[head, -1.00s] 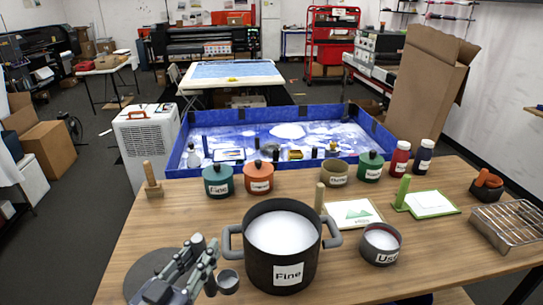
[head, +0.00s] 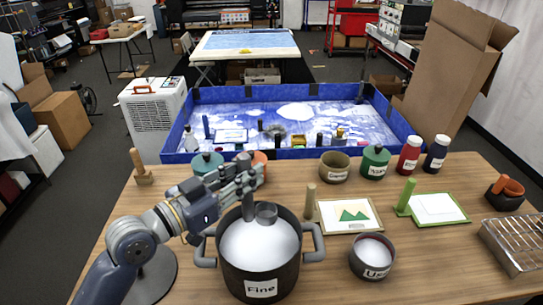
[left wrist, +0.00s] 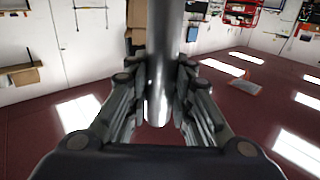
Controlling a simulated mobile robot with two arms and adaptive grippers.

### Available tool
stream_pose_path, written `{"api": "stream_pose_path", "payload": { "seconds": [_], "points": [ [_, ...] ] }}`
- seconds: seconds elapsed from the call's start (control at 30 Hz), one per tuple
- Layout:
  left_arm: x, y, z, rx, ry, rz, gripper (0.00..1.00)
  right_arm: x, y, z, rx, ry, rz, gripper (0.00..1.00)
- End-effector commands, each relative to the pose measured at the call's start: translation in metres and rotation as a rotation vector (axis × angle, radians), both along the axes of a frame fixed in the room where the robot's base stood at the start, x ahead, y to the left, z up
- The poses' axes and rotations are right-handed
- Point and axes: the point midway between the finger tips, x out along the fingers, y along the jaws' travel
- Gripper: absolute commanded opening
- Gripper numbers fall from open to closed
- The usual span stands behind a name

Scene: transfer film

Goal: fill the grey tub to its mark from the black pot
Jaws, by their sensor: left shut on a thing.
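The black pot (head: 229,274), labelled "Fine", stands on the table and holds white powder (head: 255,245). The grey tub (head: 358,268), labelled "Used", stands to its right and has white content inside. Its mark cannot be made out. My left gripper (head: 245,182) is above the pot's back rim, shut on the grey handle of a scoop (head: 266,211). The handle (left wrist: 160,70) also shows between the fingers in the left wrist view. The scoop's small cup is over the back part of the pot; I cannot tell if it touches the powder. My right gripper is not in view.
Behind the pot are a green-blue pot (head: 206,163), an olive pot (head: 335,167) and a green pot (head: 375,163). Framed screens (head: 349,216) and (head: 438,207) lie to the right. A wire rack (head: 515,243) is at the right edge. The table's front right is clear.

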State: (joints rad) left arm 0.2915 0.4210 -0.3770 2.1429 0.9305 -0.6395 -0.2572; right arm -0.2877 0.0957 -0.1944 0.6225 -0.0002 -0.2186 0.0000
Motion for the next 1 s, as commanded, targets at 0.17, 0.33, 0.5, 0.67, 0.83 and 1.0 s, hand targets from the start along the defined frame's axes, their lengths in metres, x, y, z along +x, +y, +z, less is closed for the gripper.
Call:
{"api": "stream_pose_path", "payload": {
  "seconds": [0.17,0.33,0.5,0.67,0.83,1.0],
  "points": [
    [0.000,0.000,-0.001,0.000,-0.001,0.000,0.00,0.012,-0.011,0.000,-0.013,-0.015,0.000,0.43],
    [0.000,0.000,-0.005,0.000,-0.001,0.000,0.00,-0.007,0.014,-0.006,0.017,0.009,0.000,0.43],
    [0.000,0.000,-0.013,-0.001,-0.001,0.000,0.00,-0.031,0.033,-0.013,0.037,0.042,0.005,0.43],
    [0.000,0.001,-0.021,-0.001,-0.001,0.000,0.00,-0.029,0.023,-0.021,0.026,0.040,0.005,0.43],
    [0.000,0.001,-0.030,-0.001,-0.001,0.000,0.00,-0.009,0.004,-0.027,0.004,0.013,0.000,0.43],
    [0.000,0.001,-0.038,-0.001,-0.001,0.001,0.00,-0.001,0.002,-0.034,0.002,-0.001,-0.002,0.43]
  ]
}}
